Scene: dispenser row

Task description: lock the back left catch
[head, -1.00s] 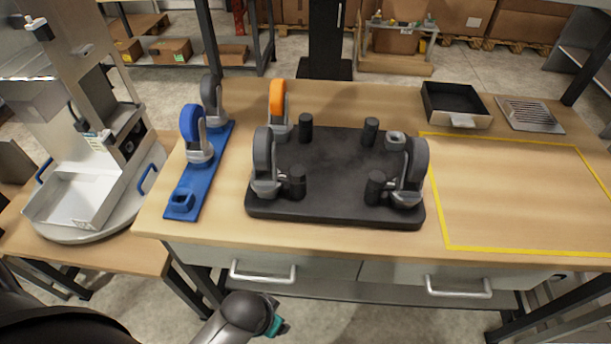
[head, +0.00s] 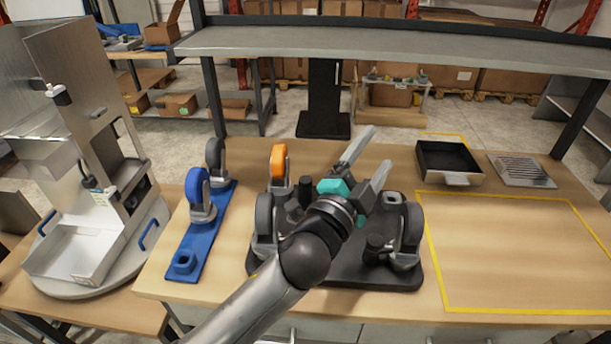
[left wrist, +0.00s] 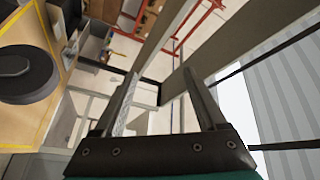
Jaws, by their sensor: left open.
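A black plate (head: 408,277) lies on the workbench and carries short black posts and wheels in grey brackets. An orange wheel (head: 279,156) stands at its back left corner, with a black post (head: 305,187) just right of it. No separate catch can be made out there. My left gripper (head: 380,148) is open and empty above the back of the plate, right of the orange wheel, fingers pointing back and right. My left arm hides the plate's middle and part of the front left wheel (head: 264,218). The left wrist view shows the open fingers (left wrist: 160,74) with nothing between them.
A blue strip (head: 199,245) with a blue wheel (head: 196,188) and a dark wheel stands left of the plate. A black tray (head: 475,180) and a slotted metal plate (head: 523,170) lie back right. A grey shelf (head: 400,47) spans behind the bench. The yellow-outlined area is clear.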

